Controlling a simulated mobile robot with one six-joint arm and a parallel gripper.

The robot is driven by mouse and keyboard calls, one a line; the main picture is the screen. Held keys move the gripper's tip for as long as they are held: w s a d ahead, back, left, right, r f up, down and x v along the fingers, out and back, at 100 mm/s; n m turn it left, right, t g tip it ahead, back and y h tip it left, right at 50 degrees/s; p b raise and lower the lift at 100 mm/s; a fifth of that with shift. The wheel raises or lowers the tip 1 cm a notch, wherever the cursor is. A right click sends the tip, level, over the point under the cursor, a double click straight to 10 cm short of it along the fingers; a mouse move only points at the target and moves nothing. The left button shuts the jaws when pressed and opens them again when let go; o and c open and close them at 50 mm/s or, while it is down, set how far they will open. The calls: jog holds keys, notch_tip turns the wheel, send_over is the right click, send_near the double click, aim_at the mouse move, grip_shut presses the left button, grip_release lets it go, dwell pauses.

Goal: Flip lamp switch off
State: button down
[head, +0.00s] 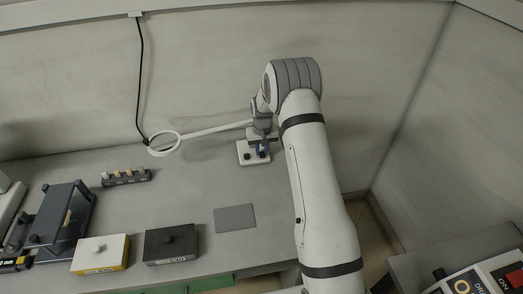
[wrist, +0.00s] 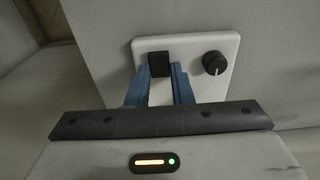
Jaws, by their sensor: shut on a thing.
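The lamp's white base plate (wrist: 187,48) carries a black switch (wrist: 159,62) and a round black knob (wrist: 214,63) to its right. My gripper (wrist: 160,78) has its blue fingers on both sides of the switch, shut on it. The finger in front hides part of the switch's lower edge. In the head view, my gripper (head: 262,147) reaches down over the base plate (head: 244,157). The lamp's ring head (head: 164,143) hangs at the left on a thin white arm (head: 215,130). The ring looks dull, with no clear glow.
On the bench are a row of small knobs (head: 126,177), a white box (head: 100,254), a black box (head: 171,244) and a flat grey plate (head: 235,218). A dark fixture (head: 65,215) stands at the left. A control panel (head: 485,280) is at bottom right.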

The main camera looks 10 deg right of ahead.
aim_at(262, 154)
jog(key=c, duration=1.3)
grip_release()
jog(key=shift+r, duration=0.15)
jog(key=r+b, duration=0.1)
jog(key=r, duration=0.6)
jog(key=shift+s+r+b, duration=0.2)
jog(key=shift+r+b, duration=0.05)
jog(key=shift+b, duration=0.1)
jog(key=shift+r, duration=0.1)
